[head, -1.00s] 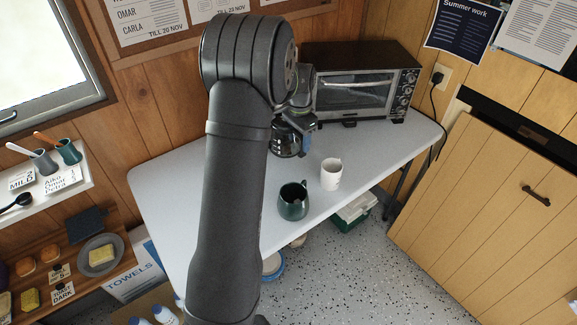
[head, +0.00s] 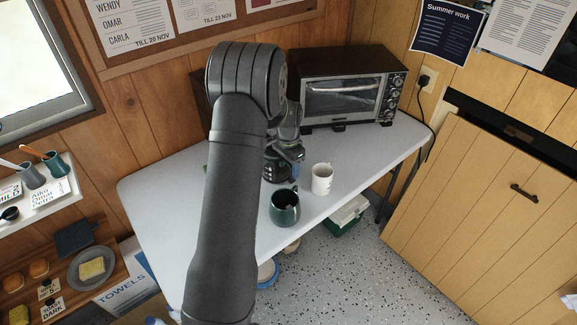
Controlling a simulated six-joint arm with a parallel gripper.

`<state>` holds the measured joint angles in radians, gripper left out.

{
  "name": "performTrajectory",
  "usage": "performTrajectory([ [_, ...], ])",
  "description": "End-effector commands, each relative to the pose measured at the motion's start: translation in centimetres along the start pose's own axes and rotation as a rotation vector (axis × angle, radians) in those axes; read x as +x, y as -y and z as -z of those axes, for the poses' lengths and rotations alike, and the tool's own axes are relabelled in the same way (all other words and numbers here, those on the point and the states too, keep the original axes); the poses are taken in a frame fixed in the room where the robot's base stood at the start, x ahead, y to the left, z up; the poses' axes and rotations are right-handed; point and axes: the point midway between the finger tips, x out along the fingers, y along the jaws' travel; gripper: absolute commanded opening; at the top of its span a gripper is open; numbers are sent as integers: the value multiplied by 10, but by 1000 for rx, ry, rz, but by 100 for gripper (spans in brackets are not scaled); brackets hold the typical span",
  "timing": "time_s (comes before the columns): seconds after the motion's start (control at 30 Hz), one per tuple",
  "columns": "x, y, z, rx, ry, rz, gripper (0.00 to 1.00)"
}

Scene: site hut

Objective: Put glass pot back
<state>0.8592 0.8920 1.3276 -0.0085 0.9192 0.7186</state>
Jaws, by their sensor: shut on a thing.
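The glass pot (head: 275,172) is a dark, rounded vessel at mid-table in the head view, partly hidden by my arm and gripper. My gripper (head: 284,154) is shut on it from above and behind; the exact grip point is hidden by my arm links. Whether the pot's base touches the table cannot be told. A dark upright shape (head: 199,98) shows left of my arm against the wall, mostly hidden; I cannot tell what it is.
A green mug (head: 285,210) and a white mug (head: 322,179) stand just in front and right of the pot. A toaster oven (head: 345,98) stands at the back right. The white table (head: 160,205) is clear at the left front.

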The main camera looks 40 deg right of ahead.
Motion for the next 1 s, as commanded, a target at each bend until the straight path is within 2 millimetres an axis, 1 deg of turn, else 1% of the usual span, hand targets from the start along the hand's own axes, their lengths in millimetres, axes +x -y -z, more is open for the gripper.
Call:
performTrajectory([
  [0.1, 3, 0, 0, 0, 0, 1, 13],
  [0.13, 3, 0, 0, 0, 0, 0, 60],
  [0.2, 3, 0, 0, 0, 0, 0, 74],
  [0.23, 3, 0, 0, 0, 0, 0, 76],
  [0.5, 2, 0, 0, 0, 0, 0, 76],
  [0.63, -8, 0, 0, 0, -1, 1, 76],
  [0.77, -32, 1, 1, 0, -3, 3, 76],
  [1.0, -84, 1, 1, 0, -3, 3, 76],
])
